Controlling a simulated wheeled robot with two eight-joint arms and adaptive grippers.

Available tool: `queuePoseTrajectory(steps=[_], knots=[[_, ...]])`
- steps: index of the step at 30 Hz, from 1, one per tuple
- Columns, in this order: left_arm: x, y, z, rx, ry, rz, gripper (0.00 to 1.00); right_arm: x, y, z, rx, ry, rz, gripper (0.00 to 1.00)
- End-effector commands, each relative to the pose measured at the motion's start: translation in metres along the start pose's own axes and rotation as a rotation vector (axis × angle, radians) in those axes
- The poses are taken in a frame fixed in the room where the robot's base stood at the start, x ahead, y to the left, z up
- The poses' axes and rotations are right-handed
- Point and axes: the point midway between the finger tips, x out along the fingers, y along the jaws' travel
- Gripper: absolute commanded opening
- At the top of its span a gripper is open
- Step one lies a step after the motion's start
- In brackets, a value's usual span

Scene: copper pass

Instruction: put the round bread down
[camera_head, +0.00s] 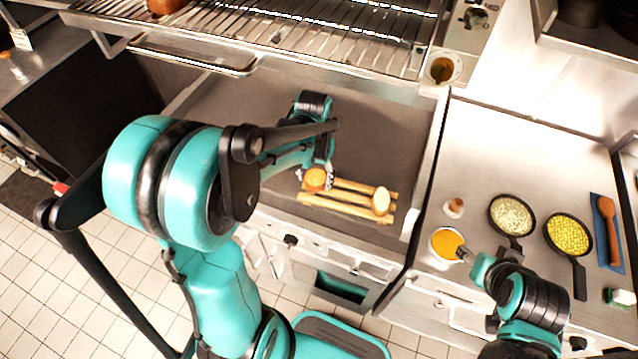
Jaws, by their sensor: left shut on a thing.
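A golden-brown round bread (315,179) is at the left end of a slatted wooden board (345,208) on the dark flat cooking surface. My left gripper (316,168) is shut on this bread from behind. I cannot tell whether the bread touches the board. A second, paler round piece (381,198) is at the right end of the board, apart from the gripper. My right gripper (467,255) is at the right edge of a bowl of orange sauce (446,243). Its fingers are too small to read.
A metal grill rack (270,30) overhangs the back of the cooking surface. On the right counter are two black pans, one with pale food (512,214) and one with yellow food (569,235), and a wooden spoon (608,225).

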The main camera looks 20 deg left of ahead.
Motion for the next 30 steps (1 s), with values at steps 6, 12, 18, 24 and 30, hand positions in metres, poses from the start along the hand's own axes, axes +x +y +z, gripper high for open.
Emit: queuePoseTrajectory(steps=[6,12,18,24,30], knots=[[0.013,-0.005,-0.020,0.000,0.000,0.000,0.35,0.004,0.000,0.003,0.000,0.000,0.000,0.53],[0.036,-0.005,-0.020,0.000,-0.001,0.000,0.35,0.011,0.000,0.008,0.000,0.000,0.000,0.53],[0.053,-0.005,-0.020,0.000,0.000,0.000,0.35,0.015,0.000,0.011,0.000,0.000,0.000,0.53],[0.053,-0.005,-0.020,0.000,0.000,0.000,0.35,0.015,0.000,0.011,0.000,0.000,0.000,0.53],[0.056,-0.005,-0.020,0.000,0.000,0.000,0.78,0.017,0.000,0.012,0.000,0.000,0.000,0.53]])
